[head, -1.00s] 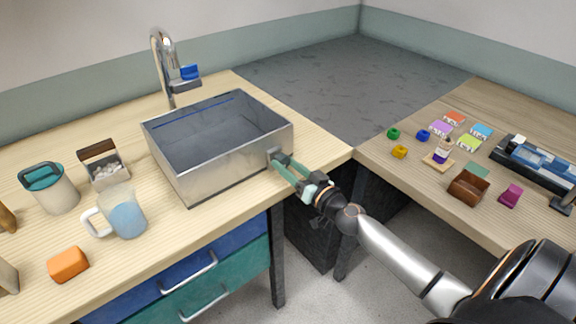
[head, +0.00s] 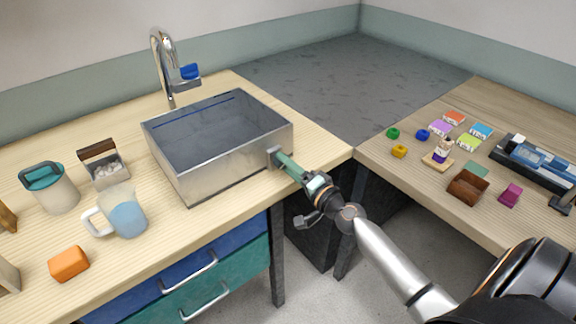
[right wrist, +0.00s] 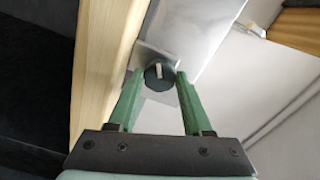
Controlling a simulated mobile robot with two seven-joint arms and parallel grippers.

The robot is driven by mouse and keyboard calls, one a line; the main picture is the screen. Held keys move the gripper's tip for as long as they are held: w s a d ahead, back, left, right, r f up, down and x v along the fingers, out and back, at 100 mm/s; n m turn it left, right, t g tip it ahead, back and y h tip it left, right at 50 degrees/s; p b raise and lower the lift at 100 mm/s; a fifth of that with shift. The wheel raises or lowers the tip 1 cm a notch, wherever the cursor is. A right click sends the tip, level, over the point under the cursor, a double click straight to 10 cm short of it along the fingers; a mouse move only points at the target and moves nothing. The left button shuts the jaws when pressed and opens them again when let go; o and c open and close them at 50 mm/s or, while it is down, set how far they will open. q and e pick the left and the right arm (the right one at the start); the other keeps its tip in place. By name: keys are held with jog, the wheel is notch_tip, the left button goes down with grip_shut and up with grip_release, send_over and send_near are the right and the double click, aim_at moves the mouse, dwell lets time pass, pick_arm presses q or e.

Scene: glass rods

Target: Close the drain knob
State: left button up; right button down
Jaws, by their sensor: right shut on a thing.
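The drain knob (right wrist: 159,75) is a dark round knob with a pale line across its face, on the side of the metal sink basin (head: 235,165). In the head view the knob is mostly hidden behind my gripper, and its mount shows at the basin's right wall. My right gripper (right wrist: 158,82) has its green fingers on either side of the knob and is shut on it. It also shows in the head view (head: 279,158), pointing at the basin wall. In the right wrist view the knob's pale line stands nearly upright. My left gripper is not in view.
A faucet (head: 165,70) with a blue part stands behind the basin. A blue-filled mug (head: 125,215), a lidded canister (head: 52,190) and an orange block (head: 69,264) stand to the left. The right table (head: 430,195) holds small coloured items.

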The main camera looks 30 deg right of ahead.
jog(key=m, duration=0.5)
jog(key=shift+m, duration=0.4)
dwell(0.4)
jog(key=shift+c, duration=1.6)
grip_release()
